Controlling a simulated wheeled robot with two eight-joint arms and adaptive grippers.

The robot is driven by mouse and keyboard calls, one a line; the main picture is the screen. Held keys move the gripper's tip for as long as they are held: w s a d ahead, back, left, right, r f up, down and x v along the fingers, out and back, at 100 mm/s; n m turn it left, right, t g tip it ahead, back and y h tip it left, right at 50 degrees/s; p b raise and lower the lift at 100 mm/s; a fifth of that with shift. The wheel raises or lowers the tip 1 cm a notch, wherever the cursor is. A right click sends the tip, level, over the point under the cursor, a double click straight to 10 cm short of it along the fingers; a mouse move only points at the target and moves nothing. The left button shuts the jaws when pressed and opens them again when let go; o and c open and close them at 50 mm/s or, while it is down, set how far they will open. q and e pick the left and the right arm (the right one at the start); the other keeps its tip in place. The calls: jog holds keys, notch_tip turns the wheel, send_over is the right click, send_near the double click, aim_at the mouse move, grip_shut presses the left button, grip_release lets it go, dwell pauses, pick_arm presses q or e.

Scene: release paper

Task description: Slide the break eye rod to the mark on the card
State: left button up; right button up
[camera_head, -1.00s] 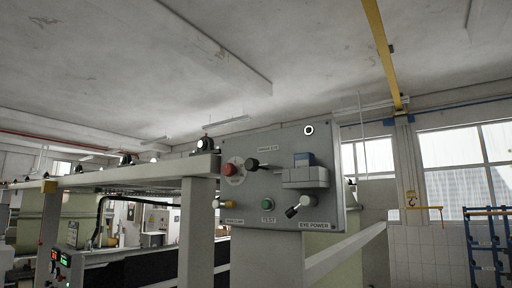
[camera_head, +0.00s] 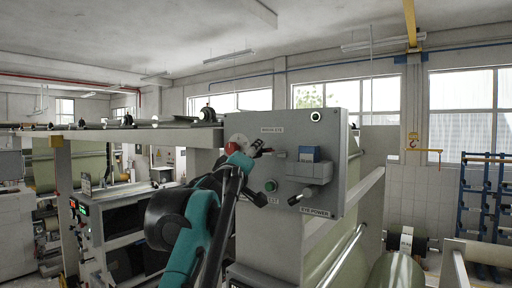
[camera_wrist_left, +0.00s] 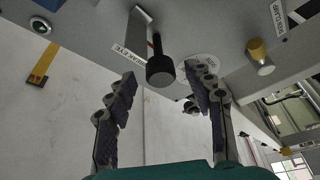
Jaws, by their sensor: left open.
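The break eye rod's black knob (camera_head: 265,152) sticks out from the grey panel below its label, left of the blue-and-white card (camera_head: 310,154) in a grey holder. A mark on the card is too small to make out. My left gripper (camera_head: 247,163) is at the panel's left side, partly covering the rod area. In the left wrist view, the black knob (camera_wrist_left: 160,70) shows between the spread fingers of the open left gripper (camera_wrist_left: 161,80), with space on both sides. I cannot tell how deep it sits between them. My right gripper is out of view.
A red button (camera_head: 230,148) sits close by my left gripper, partly covered.

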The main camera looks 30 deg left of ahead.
pick_arm(q)
jog(key=x, duration=0.3)
jog(key=shift+w+a+p, duration=0.1)
jog(key=shift+w+p, duration=0.3)
jog(key=shift+c, duration=0.3)
grip_shut()
jog(key=shift+r+p, duration=0.15)
jog(key=shift+p, duration=0.15)
jog(key=shift+o, duration=0.3)
grip_release()
jog(key=shift+s, duration=0.1)
